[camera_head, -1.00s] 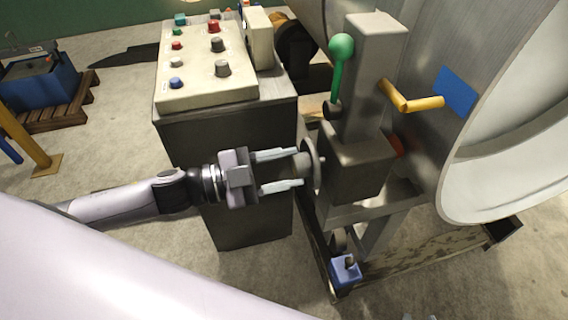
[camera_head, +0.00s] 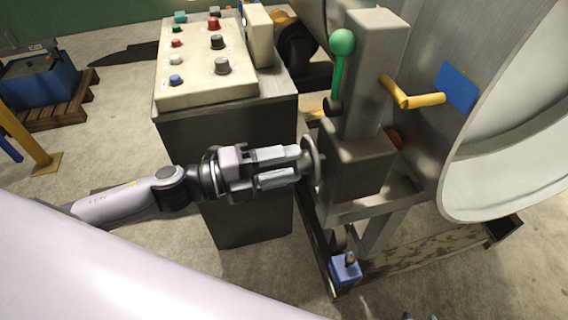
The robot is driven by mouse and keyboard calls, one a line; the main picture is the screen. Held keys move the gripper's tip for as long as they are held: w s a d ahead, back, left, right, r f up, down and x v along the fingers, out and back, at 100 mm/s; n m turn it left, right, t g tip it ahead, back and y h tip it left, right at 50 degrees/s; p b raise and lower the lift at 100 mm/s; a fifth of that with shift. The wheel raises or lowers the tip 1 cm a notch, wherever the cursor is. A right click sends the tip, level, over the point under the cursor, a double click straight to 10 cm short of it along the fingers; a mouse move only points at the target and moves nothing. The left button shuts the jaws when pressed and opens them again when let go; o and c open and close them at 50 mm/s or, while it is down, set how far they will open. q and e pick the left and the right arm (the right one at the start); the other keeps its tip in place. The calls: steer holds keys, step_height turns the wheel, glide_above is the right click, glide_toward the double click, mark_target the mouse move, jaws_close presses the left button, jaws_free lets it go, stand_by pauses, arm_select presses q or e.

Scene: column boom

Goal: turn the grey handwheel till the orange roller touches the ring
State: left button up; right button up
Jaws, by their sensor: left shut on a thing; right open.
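The grey handwheel (camera_head: 314,162) is seen nearly edge-on, on the left side of a dark grey housing (camera_head: 357,165). My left gripper (camera_head: 296,164) is shut on the handwheel's hub, coming from the left; its fingers hide most of the hub. The orange roller (camera_head: 394,139) shows only in part, behind the housing's right side. The ring (camera_head: 505,140) is the large pale metal rim at the right. I cannot tell whether the roller touches it. Two small tips of my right gripper (camera_head: 420,317) show apart at the bottom edge, with nothing seen between them.
A green-knobbed lever (camera_head: 341,45) and a yellow handle (camera_head: 410,100) stick out from the column above the housing. A control desk (camera_head: 205,90) with several buttons stands behind my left gripper. A blue block (camera_head: 345,272) sits low on the frame. Bare floor lies below.

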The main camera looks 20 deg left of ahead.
arm_select(q)
steer(key=shift+m, duration=0.6)
steer(key=o, duration=1.1)
steer(key=shift+c, duration=0.2)
steer(key=b+v, duration=0.2)
steer(key=v, duration=0.5)
steer(key=shift+s, duration=0.1)
